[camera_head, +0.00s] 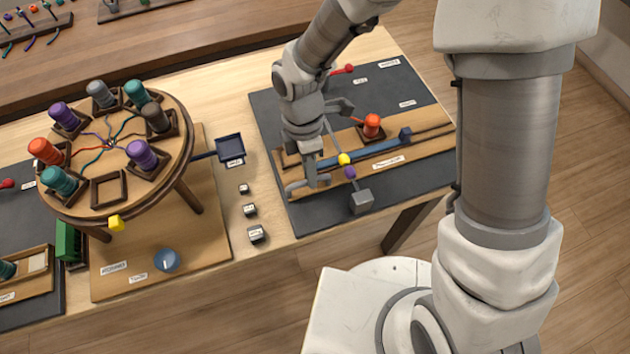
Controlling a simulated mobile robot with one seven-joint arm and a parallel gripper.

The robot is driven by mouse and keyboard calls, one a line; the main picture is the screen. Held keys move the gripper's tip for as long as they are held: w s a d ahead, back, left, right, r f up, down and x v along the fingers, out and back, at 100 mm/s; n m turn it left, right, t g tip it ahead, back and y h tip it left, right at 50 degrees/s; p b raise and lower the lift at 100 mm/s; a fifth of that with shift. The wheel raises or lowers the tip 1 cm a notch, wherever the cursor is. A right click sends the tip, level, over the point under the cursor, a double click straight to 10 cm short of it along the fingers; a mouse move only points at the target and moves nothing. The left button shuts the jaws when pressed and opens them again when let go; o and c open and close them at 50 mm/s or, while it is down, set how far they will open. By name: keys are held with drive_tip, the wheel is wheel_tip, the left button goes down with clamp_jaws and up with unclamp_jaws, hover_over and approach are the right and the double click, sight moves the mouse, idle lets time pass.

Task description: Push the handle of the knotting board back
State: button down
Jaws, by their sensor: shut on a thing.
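The knotting board (425,135) is a long wooden board on the dark mat at the right of the table. A blue bar (365,148) runs along it, with a dark blue block (404,134) near its right end. My gripper (308,184) points down at the left end of the board. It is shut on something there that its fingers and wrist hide. I cannot tell for certain that this is the handle. A yellow bead (344,159), a purple bead (350,173) and a grey block (361,201) hang in a line at the board's front edge.
A red-orange spool (372,126) stands behind the blue bar. A round braiding stand (85,170) with several coloured spools is on the left. A small dark blue tray (230,148) and small grey blocks (256,234) lie between the stand and the mat (405,85).

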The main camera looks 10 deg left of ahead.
drive_tip(key=shift+w+a+r, duration=0.1)
drive_tip(key=shift+w+a, duration=0.1)
drive_tip(key=shift+w, duration=0.05)
drive_tip(key=c, duration=0.8)
unclamp_jaws()
drive_tip(key=shift+c, duration=0.2)
wheel_tip(320, 180, up, 17)
drive_tip(key=w+a+p, duration=0.1)
drive_tip(key=w+p, duration=0.1)
drive_tip(key=shift+w+a, duration=0.35)
